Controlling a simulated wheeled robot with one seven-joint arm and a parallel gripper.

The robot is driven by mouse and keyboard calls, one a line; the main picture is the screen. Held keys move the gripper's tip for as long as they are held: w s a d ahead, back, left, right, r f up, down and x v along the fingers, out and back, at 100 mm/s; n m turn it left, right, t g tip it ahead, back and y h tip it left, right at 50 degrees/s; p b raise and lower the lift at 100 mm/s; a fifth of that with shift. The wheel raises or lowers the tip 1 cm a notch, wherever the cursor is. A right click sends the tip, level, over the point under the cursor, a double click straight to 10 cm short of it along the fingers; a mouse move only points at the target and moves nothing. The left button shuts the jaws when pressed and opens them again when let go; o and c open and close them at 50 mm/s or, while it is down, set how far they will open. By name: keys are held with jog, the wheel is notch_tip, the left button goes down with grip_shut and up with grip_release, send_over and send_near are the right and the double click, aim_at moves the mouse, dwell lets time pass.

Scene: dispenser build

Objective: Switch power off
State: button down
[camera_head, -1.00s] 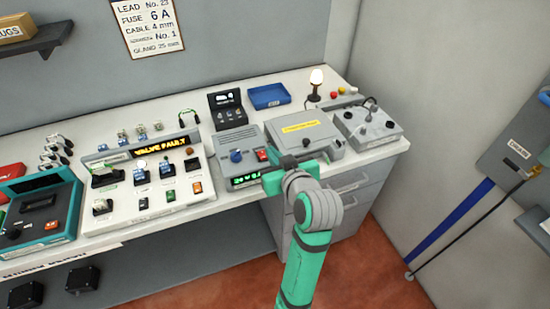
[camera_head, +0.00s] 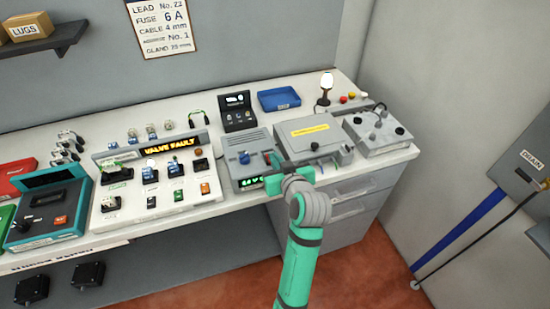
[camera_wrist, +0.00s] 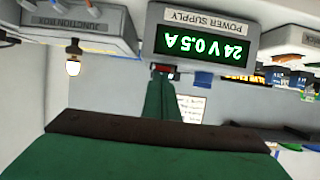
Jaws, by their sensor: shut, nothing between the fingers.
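The grey power supply (camera_head: 230,140) stands on the bench, with a blue knob, a red switch (camera_head: 267,156) and a lit green display (camera_head: 250,183) on it. In the wrist view the scene is upside down; the display (camera_wrist: 205,45) reads 24 V 0.5 A below the POWER SUPPLY label (camera_wrist: 207,22). My gripper (camera_head: 275,160) is shut and empty, at the red switch at the unit's front right. In the wrist view its green fingers (camera_wrist: 163,88) end close to the red switch (camera_wrist: 165,70). I cannot tell whether they touch it; the tips partly hide it.
A grey junction box (camera_head: 315,140) with a yellow label stands directly right of the power supply. A white panel (camera_head: 140,213) with switches and a lit VALVE FAULT sign is to its left. A blue tray (camera_head: 279,98) and a lit lamp (camera_head: 326,82) are behind.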

jog(key=shift+f, duration=0.25)
jog(key=shift+a, duration=0.15)
jog(key=shift+s+d+r, duration=0.1)
jog(key=shift+d+r, duration=0.1)
jog(key=shift+r, duration=0.6)
